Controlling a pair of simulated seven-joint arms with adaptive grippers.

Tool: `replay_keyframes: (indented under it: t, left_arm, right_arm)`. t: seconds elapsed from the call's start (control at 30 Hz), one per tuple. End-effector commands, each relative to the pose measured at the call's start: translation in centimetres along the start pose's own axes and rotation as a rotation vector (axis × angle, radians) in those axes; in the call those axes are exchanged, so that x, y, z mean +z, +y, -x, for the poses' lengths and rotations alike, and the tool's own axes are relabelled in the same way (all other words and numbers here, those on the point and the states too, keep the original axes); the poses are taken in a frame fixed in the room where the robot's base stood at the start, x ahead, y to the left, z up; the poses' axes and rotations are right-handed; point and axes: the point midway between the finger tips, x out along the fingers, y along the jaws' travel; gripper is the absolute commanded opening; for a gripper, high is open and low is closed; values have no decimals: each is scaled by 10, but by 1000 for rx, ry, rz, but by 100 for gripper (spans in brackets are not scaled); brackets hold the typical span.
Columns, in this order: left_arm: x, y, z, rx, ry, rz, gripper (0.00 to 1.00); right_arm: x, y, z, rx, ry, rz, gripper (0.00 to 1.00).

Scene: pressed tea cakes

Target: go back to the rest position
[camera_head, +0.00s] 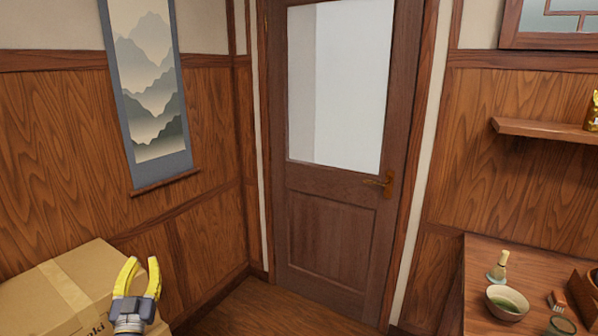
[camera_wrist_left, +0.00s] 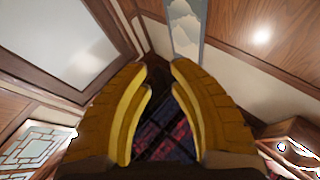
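My left gripper (camera_head: 143,263) shows at the lower left of the head view, with its yellow fingers pointing up. The fingers stand apart with nothing between them. The gripper is in front of a cardboard box (camera_head: 60,287) and overlaps its right part; I cannot tell whether they touch. In the left wrist view, the two yellow fingers (camera_wrist_left: 159,70) are apart and empty, with a dark reddish patterned surface beyond the gap. My right gripper is in neither view.
A wooden door (camera_head: 328,238) with a pale pane is shut in the middle. A hanging scroll (camera_head: 150,85) is on the left wall. At lower right, a table (camera_head: 475,262) bears a bowl (camera_head: 507,302) and a whisk (camera_head: 498,268). Floor (camera_head: 255,310) before the door is clear.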

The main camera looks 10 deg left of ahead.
Motion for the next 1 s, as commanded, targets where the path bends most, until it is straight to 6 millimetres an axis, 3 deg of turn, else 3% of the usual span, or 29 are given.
replay_keyframes:
  t: [0.2, 0.43, 0.6, 0.7, 1.0]
  left_arm:
    - [56, 57, 77, 117, -325, -193, 20]
    - [94, 95, 184, 260, -645, -411, 20]
    - [103, 107, 267, 375, -851, -570, 20]
    - [102, 108, 302, 426, -933, -638, 20]
    - [91, 104, 372, 535, -1089, -776, 20]
  right_arm:
    - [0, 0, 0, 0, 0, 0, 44]
    - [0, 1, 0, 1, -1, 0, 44]
    - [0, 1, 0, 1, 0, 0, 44]
    - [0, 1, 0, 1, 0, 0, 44]
    - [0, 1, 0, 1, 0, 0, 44]
